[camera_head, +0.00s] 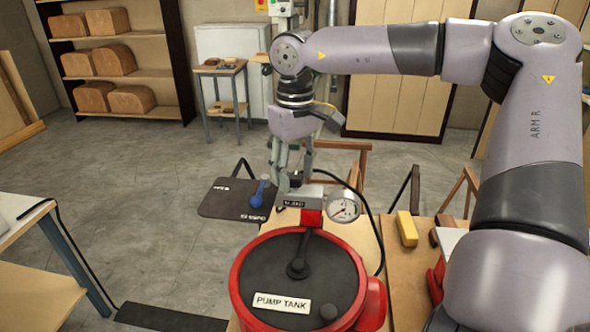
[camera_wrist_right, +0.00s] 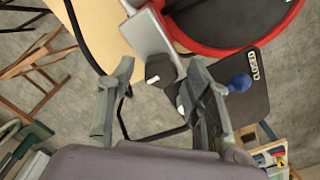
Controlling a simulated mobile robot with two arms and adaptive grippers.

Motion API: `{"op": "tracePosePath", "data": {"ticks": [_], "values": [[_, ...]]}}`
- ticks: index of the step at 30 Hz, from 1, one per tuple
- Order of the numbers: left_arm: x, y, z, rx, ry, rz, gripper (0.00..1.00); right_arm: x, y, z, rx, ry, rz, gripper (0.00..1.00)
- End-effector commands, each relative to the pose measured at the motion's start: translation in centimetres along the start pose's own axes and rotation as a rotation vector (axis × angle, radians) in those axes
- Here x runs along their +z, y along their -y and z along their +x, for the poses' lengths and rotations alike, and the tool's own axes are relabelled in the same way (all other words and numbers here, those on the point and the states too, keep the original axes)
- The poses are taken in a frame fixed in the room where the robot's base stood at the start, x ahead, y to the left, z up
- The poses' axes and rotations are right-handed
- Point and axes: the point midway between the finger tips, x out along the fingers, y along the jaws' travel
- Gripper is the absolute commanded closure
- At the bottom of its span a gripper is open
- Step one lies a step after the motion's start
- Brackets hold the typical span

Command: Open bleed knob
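A black knob (camera_wrist_right: 160,70) sits at the end of a grey metal block in the right wrist view; I take it to be the bleed knob. In the head view the block (camera_head: 318,190) stands behind the red pump tank (camera_head: 240,285), with a small dark label whose text is hard to read. My right gripper (camera_head: 290,185) is above and behind the block. In the wrist view my right gripper (camera_wrist_right: 160,68) is open, with one finger on each side of the knob; contact cannot be made out. My left gripper is out of view.
A round gauge (camera_head: 344,206) stands right of the block. A blue-handled part (camera_head: 257,195) shows by a black mat (camera_head: 225,200). A yellow block (camera_head: 407,229) lies on the wooden bench at right. A table (camera_head: 25,215) stands at left, with open floor between.

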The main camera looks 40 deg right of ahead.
Motion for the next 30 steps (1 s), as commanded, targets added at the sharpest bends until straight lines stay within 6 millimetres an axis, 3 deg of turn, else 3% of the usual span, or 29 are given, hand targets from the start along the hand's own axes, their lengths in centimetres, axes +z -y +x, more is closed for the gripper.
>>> {"op": "tracePosePath", "data": {"ticks": [11, 24, 30], "values": [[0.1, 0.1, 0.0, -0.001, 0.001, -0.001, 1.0, 0.0, 0.0, -0.6, 0.001, -0.001, 0.001, 0.52], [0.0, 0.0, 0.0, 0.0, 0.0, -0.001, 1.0, -0.1, 0.0, -9.1, 0.001, -0.003, 0.002, 0.52], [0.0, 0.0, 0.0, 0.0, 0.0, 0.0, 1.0, -0.1, 0.0, -11.5, 0.001, -0.001, 0.001, 0.52]]}}
